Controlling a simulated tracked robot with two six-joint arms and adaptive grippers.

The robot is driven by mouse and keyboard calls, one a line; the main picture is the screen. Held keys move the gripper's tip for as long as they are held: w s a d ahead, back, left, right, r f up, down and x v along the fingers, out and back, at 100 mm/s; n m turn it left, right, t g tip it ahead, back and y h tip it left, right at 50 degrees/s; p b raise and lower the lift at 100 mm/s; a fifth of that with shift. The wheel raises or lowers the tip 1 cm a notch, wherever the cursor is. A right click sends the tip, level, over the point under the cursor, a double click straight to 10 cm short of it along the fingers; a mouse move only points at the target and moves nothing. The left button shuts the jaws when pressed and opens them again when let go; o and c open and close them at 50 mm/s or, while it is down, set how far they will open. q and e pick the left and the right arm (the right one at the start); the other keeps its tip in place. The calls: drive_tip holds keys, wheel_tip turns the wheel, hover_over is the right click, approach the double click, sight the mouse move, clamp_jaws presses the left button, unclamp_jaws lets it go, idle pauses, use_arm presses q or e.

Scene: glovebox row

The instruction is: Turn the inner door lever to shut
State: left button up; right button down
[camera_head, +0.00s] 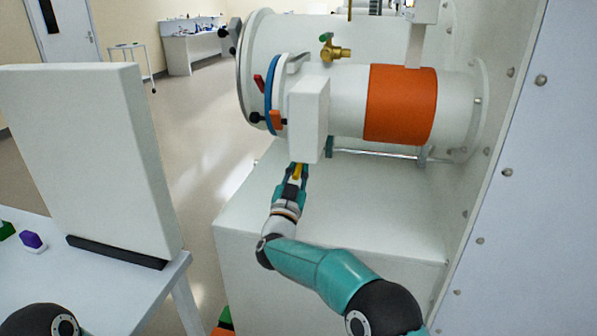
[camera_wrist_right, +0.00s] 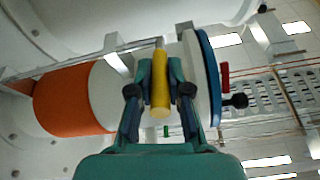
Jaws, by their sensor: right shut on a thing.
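The yellow-gripped lever (camera_wrist_right: 160,97) points down toward the wrist camera, with a short grey shaft at its far end. My right gripper (camera_wrist_right: 160,85) has one finger on each side of the yellow grip and is shut on it. In the head view my right gripper (camera_head: 298,172) is just below a white box (camera_head: 309,118), which hides the lever's upper part; only a bit of yellow shows. The blue-rimmed door (camera_head: 271,95) closes the left end of the small white cylinder. My left gripper is out of view.
An orange band (camera_head: 401,104) wraps the small cylinder. A red lever (camera_head: 259,83) and black knobs sit near the blue rim. A brass valve (camera_head: 337,51) is above. A white panel (camera_head: 85,155) stands on the left table. The white ledge (camera_head: 370,205) below the cylinder is clear.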

drive_tip(key=c, duration=1.1)
unclamp_jaws()
drive_tip(key=shift+s+a+f, duration=0.2)
drive_tip(key=shift+s+f, duration=0.05)
drive_tip(key=shift+s, duration=0.2)
drive_tip(key=s+a, duration=0.1)
drive_tip(key=s, duration=0.2)
drive_tip(key=s+a, duration=0.1)
drive_tip(key=s, duration=0.3)
drive_tip(key=s+a, duration=0.2)
drive_tip(key=s, duration=0.2)
drive_tip(key=shift+s, duration=0.25)
